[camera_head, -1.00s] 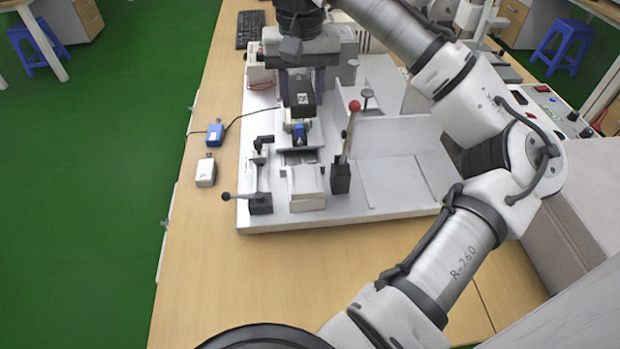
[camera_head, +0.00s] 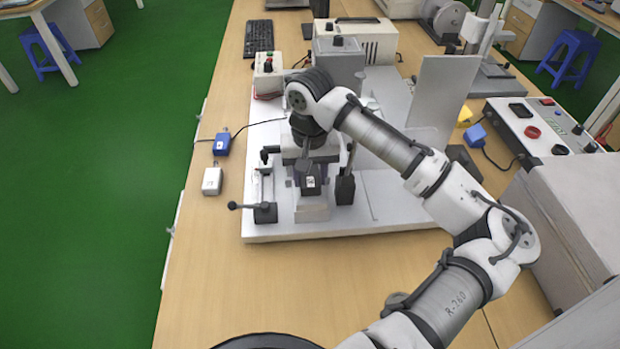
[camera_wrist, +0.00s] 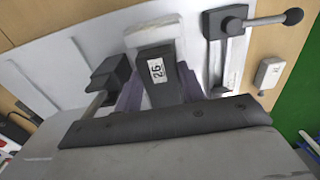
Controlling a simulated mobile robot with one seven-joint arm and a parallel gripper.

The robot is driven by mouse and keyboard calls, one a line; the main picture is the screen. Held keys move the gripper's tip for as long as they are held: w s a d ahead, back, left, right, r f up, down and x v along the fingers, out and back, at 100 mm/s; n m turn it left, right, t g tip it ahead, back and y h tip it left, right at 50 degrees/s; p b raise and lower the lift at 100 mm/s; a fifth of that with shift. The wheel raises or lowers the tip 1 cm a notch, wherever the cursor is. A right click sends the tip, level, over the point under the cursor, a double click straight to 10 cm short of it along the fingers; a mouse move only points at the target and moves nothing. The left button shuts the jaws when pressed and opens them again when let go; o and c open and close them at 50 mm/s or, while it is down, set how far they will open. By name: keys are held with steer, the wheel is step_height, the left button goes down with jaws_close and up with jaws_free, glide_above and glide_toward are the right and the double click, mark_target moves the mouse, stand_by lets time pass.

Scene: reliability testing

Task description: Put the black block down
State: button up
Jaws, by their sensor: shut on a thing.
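The black block (camera_head: 311,185) has a small white label, which reads 26 in the wrist view (camera_wrist: 155,50). My gripper (camera_head: 303,178) points down over the front part of the light grey test fixture (camera_head: 390,215). Its purplish fingers (camera_wrist: 158,88) are shut on the block, one on each side. The block is right above or against the pale front block (camera_head: 312,209) of the fixture. I cannot tell whether its underside touches anything. My wrist hides the fixture's middle.
A lever with a black knob (camera_head: 250,206) stands left of the block, and a dark upright post (camera_head: 345,188) stands close on its right. A blue plug (camera_head: 222,143) and a white box (camera_head: 212,180) lie on the table to the left. The table's front is clear.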

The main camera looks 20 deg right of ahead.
mark_target(310, 178)
steer(key=shift+f, duration=0.95)
steer(key=shift+f, duration=0.15)
steer(key=o, duration=1)
step_height(310, 178, up, 12)
steer(key=shift+r+b, duration=0.15)
steer(key=shift+b, duration=0.65)
